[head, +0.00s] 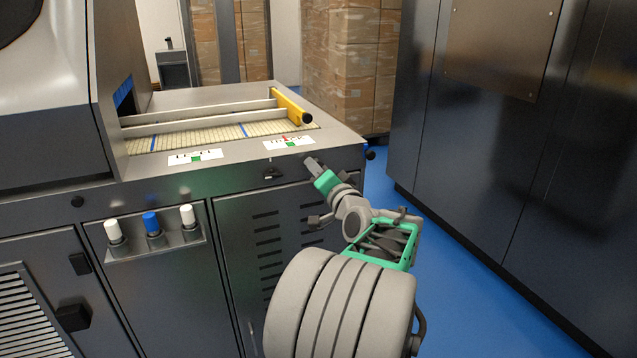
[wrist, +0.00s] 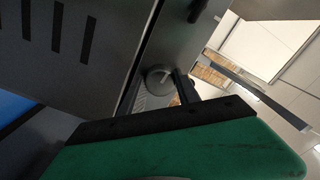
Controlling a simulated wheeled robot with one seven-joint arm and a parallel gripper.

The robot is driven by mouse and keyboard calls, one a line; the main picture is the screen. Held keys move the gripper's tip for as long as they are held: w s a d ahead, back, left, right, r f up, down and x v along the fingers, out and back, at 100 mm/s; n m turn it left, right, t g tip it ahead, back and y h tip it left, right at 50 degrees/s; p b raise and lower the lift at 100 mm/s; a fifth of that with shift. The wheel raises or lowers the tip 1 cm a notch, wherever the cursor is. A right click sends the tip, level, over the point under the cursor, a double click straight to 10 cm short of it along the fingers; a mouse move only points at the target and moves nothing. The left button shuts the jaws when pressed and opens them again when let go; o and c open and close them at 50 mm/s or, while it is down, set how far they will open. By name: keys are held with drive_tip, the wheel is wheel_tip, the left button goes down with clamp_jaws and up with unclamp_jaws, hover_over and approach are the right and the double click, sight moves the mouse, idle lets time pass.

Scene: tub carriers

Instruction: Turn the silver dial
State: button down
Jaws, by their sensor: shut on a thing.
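The silver dial (wrist: 158,77) shows in the wrist view as a small round grey knob with a pale pointer mark on its face. My gripper (head: 312,164) is at the front right corner of the dark machine's top in the head view. In the wrist view its two dark fingers lie on either side of the dial, and it is shut on the dial. The green gripper body fills the lower part of that view.
The dark machine (head: 240,205) has a slatted conveyor (head: 200,132) with a yellow end bar (head: 291,106). White and blue knobs (head: 151,222) are on its front. A dark cabinet (head: 480,130) stands at right. Blue floor (head: 440,225) lies free between them. Stacked boxes (head: 345,70) stand behind.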

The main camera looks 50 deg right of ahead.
drive_tip(key=shift+f+n+b, duration=0.15)
drive_tip(key=shift+n+b, duration=0.3)
drive_tip(key=shift+n, duration=0.05)
drive_tip(key=c, duration=0.9)
unclamp_jaws()
drive_tip(key=v, duration=0.8)
drive_tip(key=shift+p, duration=0.3)
